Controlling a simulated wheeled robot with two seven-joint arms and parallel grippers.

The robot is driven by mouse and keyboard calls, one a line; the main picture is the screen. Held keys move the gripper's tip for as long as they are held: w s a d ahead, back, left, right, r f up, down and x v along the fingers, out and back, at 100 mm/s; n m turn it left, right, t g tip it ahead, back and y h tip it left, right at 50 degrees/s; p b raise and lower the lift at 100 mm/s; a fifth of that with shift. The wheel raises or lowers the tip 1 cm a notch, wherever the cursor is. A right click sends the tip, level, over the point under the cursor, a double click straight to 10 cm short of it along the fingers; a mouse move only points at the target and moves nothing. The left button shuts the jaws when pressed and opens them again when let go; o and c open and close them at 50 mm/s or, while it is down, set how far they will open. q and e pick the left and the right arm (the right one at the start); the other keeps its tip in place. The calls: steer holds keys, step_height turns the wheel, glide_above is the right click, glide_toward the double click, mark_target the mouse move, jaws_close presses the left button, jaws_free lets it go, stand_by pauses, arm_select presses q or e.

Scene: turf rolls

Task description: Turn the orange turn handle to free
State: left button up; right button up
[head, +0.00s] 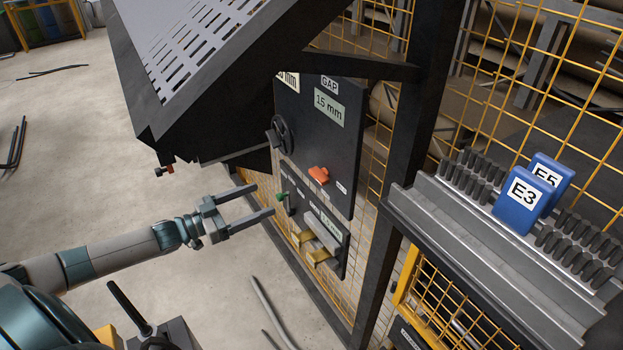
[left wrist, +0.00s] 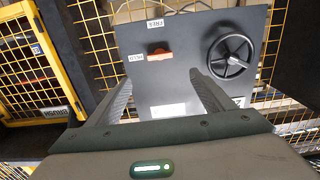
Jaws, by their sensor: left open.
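The orange turn handle (head: 319,175) is on the dark panel (head: 335,120), below the GAP sign. One label reads like HELD and the other like FREE; the handle points toward the HELD label (left wrist: 136,57). My left gripper (head: 263,201) is open and empty, in front of the panel and apart from it. In the left wrist view its fingers stand spread, with the handle beyond their tips. My right gripper is not in view.
A black handwheel (head: 281,135) is on the same panel. A slotted grey hood (head: 205,45) overhangs from above. Blue blocks marked E3 (head: 520,200) and E5 stand in a rack at right.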

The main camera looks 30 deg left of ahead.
arm_select(q)
steer(key=shift+w, duration=0.1)
steer(key=p, duration=0.3)
glide_toward(315, 178)
steer(key=x, duration=0.8)
steer(key=shift+w, duration=0.25)
steer(key=shift+d, duration=0.1)
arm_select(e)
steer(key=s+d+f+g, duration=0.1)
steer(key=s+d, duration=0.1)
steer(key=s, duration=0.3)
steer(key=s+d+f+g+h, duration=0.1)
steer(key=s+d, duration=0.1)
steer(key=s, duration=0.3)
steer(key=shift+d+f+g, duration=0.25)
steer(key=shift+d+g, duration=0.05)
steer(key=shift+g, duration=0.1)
arm_select(q)
steer(key=c, duration=1)
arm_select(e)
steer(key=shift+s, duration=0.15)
